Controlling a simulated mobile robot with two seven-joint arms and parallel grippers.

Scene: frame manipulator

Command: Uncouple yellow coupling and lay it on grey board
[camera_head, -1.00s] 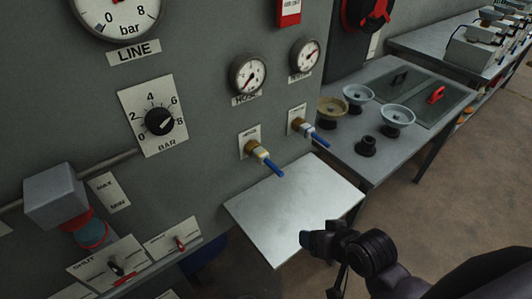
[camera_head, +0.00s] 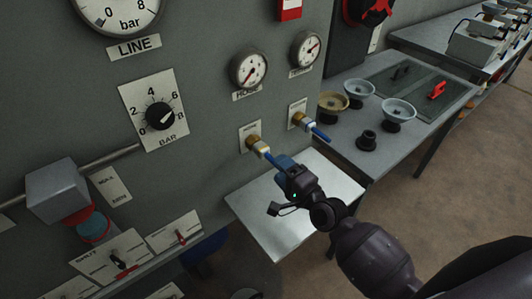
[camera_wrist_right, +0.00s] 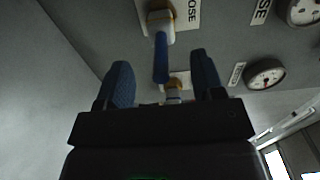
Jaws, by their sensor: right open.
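The yellow coupling (camera_head: 257,145) sits on the left wall port with a short blue hose tail pointing down and right. It shows at the top of the right wrist view (camera_wrist_right: 157,22), its blue tail (camera_wrist_right: 160,58) hanging toward the gap between the fingers. My right gripper (camera_head: 284,165) is open at the end of this tail; contact cannot be told. Its two blue fingers (camera_wrist_right: 162,80) stand apart in the wrist view. A pale grey board (camera_head: 270,222) juts from the wall below, partly hidden by my arm. My left gripper is not in view.
A second coupling (camera_head: 299,121) with a blue tail is close by on the right. Two gauges (camera_head: 249,70) are above the ports. A table (camera_head: 345,153) at right holds bowls, a black fitting (camera_head: 369,140) and a dark panel (camera_head: 410,85) with handles.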

